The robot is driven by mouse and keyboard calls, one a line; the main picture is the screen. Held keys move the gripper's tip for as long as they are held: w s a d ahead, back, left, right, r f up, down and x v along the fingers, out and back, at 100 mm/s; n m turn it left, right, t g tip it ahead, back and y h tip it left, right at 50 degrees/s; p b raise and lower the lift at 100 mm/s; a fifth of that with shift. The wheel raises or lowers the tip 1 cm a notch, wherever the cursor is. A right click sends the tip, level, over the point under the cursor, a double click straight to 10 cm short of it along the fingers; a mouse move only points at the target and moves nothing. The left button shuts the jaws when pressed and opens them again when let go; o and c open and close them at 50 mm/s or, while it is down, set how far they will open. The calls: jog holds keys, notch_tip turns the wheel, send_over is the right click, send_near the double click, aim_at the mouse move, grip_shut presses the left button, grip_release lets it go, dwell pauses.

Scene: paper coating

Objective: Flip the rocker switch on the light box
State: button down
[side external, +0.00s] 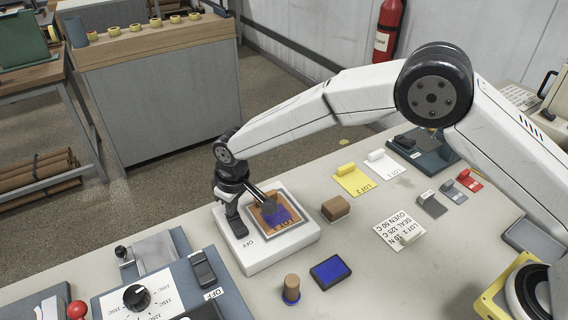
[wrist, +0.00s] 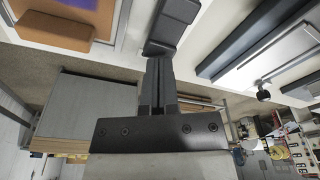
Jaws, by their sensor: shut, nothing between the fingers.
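The light box (side external: 292,238) is a white slab with a framed panel, and an orange-brown card (side external: 262,210) with a purple patch lies on it. An OFF label (side external: 249,242) is printed on its near left edge. My gripper (side external: 236,232) is shut and points down at the left end of the box, hiding the switch area in the side view. In the wrist view, a dark rocker switch (wrist: 172,24) stands on the white box, just beyond my shut fingertips. They look very close to it; I cannot tell whether they touch. The card (wrist: 65,27) also shows there.
A blue machine (side external: 180,286) with a dial and its own dark rocker switch (side external: 203,269) marked OFF stands at front left. A blue ink pad (side external: 330,271), a cork-topped stamp (side external: 291,288) and a brown block (side external: 336,208) lie to the right, with yellow and white cards behind.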

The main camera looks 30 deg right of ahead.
aim_at(237, 213)
jog(key=shift+f, duration=0.65)
dwell(0.5)
jog(key=shift+r, duration=3.6)
jog(key=shift+d+r, duration=0.1)
jog(key=shift+d, duration=0.35)
jog(key=s+d+r+m, duration=0.15)
jog(key=s+d, duration=0.25)
jog(key=d, duration=0.5)
jog(key=s+d+r+m, duration=0.1)
jog(key=s+d+m, duration=0.15)
jog(key=d, duration=0.65)
jog(key=s+d+m, duration=0.1)
jog(key=s+d, duration=0.4)
jog(key=s, duration=0.3)
jog(key=s+d+m+t, duration=0.1)
jog(key=s+d, duration=0.5)
jog(key=s, duration=0.2)
jog(key=shift+d+f+h, duration=0.2)
jog(key=shift+f+h, duration=0.15)
jog(key=shift+h, duration=0.05)
